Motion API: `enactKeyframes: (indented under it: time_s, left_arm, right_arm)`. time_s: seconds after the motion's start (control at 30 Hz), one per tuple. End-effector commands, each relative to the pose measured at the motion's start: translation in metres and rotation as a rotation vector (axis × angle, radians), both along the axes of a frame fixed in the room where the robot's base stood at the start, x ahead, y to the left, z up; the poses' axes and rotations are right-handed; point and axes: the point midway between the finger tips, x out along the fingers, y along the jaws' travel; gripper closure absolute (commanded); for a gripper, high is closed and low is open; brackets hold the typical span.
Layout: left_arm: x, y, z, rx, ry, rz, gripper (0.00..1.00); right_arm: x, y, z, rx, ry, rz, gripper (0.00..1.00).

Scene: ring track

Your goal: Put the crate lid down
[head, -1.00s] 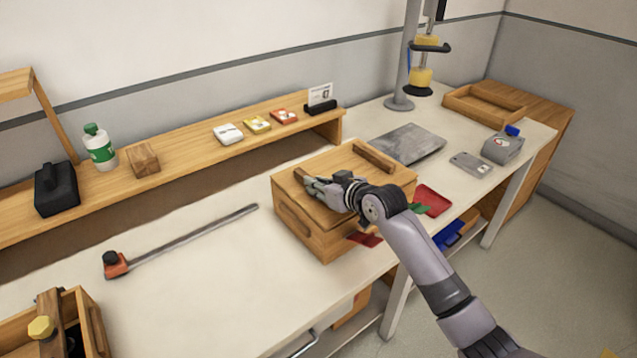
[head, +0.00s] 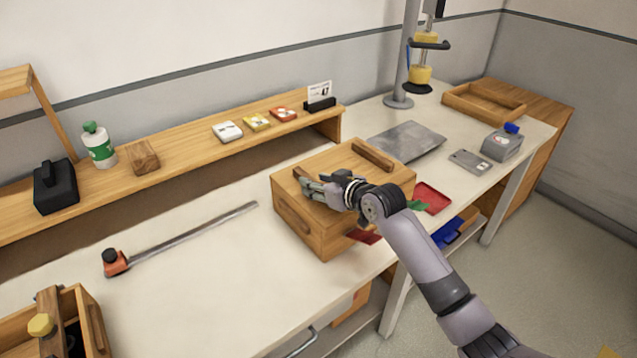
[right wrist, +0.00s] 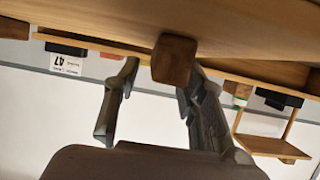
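The wooden crate (head: 312,243) stands on the bench with its flat wooden lid (head: 335,165) lying on top, apparently level. Two wooden bars are fixed on the lid; the far bar (head: 373,155) is free. My right gripper (head: 308,188) is at the near-left bar, partly hiding it. In the right wrist view, the end of a wooden bar (right wrist: 172,60) shows between the fingertips of this gripper (right wrist: 160,72). A gap shows between the left finger and the bar; the right finger is very close or touching. My left gripper is not in view.
A metal plate (head: 407,142) and a red tray (head: 431,198) lie right of the crate. A long bar tool (head: 190,238) lies left on clear bench. A shelf (head: 200,150) runs behind. An open wooden box (head: 90,318) stands at lower left.

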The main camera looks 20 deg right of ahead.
Motion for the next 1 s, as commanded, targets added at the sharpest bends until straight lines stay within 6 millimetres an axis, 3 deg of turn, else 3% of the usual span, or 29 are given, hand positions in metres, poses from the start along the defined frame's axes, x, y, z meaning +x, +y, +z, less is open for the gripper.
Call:
enactKeyframes:
  time_s: [0.13,0.23,0.7,1.0]
  left_arm:
    - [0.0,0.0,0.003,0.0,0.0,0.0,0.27]
    - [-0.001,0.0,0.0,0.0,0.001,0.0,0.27]
    - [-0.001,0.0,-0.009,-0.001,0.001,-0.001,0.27]
    - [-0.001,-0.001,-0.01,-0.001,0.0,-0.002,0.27]
  right_arm:
    - [0.0,0.0,0.008,0.0,-0.001,0.0,0.62]
    - [-0.011,-0.005,0.01,-0.001,-0.002,-0.001,0.62]
    - [-0.089,-0.032,0.043,-0.002,0.0,0.0,0.62]
    - [-0.105,-0.037,0.052,0.0,0.0,0.0,0.62]
